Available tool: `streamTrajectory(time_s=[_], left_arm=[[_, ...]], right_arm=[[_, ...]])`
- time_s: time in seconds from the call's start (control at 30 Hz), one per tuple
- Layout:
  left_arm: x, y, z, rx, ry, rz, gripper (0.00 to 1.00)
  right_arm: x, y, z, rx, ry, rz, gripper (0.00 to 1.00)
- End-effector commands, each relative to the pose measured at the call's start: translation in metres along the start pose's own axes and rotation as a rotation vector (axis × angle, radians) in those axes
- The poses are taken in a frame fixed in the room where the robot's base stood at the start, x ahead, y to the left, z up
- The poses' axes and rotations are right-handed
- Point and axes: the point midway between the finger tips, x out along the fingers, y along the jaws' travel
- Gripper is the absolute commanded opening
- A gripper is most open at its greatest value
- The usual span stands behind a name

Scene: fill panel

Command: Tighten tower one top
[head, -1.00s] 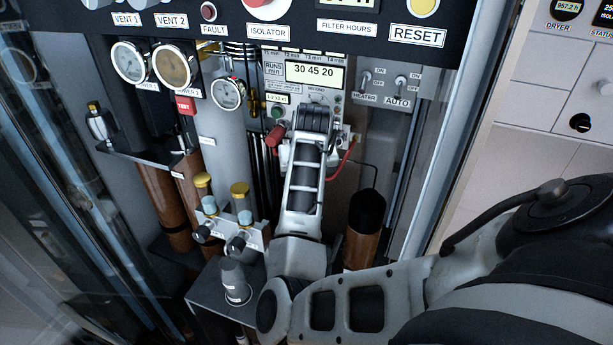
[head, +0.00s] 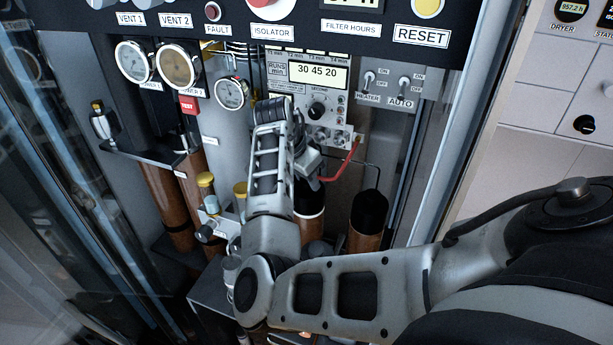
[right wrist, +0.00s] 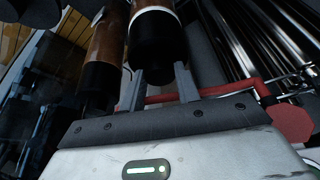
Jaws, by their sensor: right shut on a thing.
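My right gripper (head: 308,165) is in front of the lower panel, partly hidden by my own wrist. In the right wrist view its two fingers (right wrist: 159,88) are shut on a red bar (right wrist: 222,91) that runs crosswise and has a faceted red end at the right. In the head view the red bar (head: 340,171) sticks out to the right of the gripper. A brown tower with a white ring (head: 308,214) stands just below; its black top (right wrist: 156,45) is close by the fingertips. Contact cannot be told. No label shows which tower this is. My left gripper is out of view.
A second brown tower with a black top (head: 368,222) stands to the right. A timer box with knobs and a display (head: 302,75) is behind. Gauges (head: 177,66) and a yellow-capped valve (head: 205,182) are at the left. A cabinet side post (head: 440,140) bounds the right.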

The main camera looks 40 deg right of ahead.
Motion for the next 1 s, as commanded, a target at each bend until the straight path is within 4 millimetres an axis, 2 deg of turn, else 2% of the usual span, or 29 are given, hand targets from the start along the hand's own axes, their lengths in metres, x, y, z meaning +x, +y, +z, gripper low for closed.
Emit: streamTrajectory(time_s=[0.2, 0.5, 1.0], left_arm=[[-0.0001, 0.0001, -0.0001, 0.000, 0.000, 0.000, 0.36], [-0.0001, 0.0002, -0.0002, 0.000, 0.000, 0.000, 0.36], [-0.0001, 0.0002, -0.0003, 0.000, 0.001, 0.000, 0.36]], right_arm=[[-0.0008, -0.0017, -0.0015, 0.155, 0.002, 0.061, 0.09], [-0.0005, -0.0022, -0.0017, 0.287, 0.001, 0.115, 0.09], [-0.0002, -0.0021, -0.0016, 0.329, 0.001, 0.133, 0.09]])
